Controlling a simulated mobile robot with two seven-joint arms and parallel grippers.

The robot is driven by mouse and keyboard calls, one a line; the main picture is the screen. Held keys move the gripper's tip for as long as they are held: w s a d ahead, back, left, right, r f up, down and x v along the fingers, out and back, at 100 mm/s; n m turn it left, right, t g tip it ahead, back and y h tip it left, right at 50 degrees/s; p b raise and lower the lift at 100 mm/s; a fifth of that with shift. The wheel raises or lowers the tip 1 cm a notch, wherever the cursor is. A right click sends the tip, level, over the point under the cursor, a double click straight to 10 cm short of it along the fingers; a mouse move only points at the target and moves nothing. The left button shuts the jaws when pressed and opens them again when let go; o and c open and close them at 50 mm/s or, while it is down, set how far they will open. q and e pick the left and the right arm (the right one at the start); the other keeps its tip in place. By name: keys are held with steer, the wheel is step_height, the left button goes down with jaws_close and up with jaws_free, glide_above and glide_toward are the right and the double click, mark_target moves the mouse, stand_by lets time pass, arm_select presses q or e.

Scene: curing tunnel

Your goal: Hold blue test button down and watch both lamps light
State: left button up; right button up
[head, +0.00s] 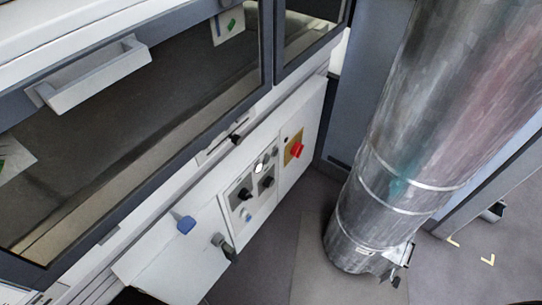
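The white control panel (269,214) is on the machine's front below the window. A round white lamp (259,168) looks bright near the top of the plate. Beside it, a grey round fitting (267,158) looks dull; whether it is a lamp is unclear. Two black knobs, one at left (245,193) and one at right (267,183), sit between the lamp and button. Neither of my grippers shows, and nothing is seen touching the button.
A red rotary switch (296,149) on a yellow plate is right of the controls. A blue tab (185,223) and a dark fitting (223,244) stick out at left. A large metal duct (420,150) stands at right. Floor (270,270) before the panel looks clear.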

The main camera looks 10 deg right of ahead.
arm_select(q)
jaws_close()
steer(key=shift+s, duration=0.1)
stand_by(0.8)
